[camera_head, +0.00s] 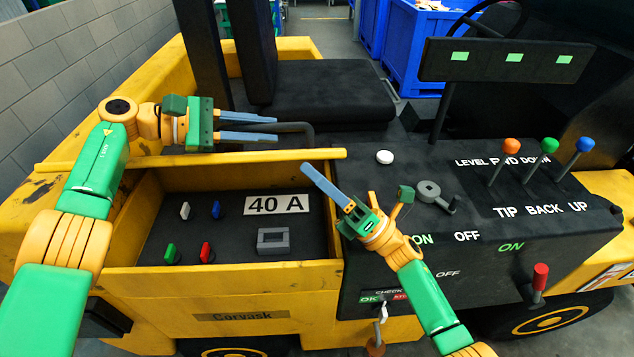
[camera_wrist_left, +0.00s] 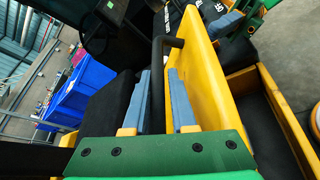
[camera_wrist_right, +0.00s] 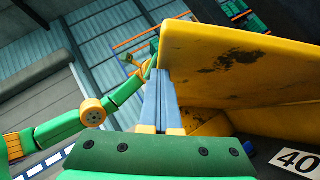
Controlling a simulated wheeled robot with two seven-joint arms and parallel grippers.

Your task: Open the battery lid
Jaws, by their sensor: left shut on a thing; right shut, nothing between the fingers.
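The yellow battery lid (camera_head: 240,157) stands raised, its edge running across above the open battery compartment (camera_head: 160,267). Its broad scuffed face fills much of the right wrist view (camera_wrist_right: 225,65). My left gripper (camera_head: 277,128) is behind the lid, shut on the black bar handle (camera_head: 298,127); the bar runs between its blue fingers in the left wrist view (camera_wrist_left: 158,75). My right gripper (camera_head: 304,166) is shut and empty, with its fingertips close to the lid's right end. I cannot tell whether they touch it.
Inside the compartment are several coloured plugs, a grey block (camera_head: 273,240) and a 40 A label (camera_head: 277,204). A black console (camera_head: 470,225) with levers and a grey key switch (camera_head: 431,195) stands right. The black seat (camera_head: 325,92) is behind the lid.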

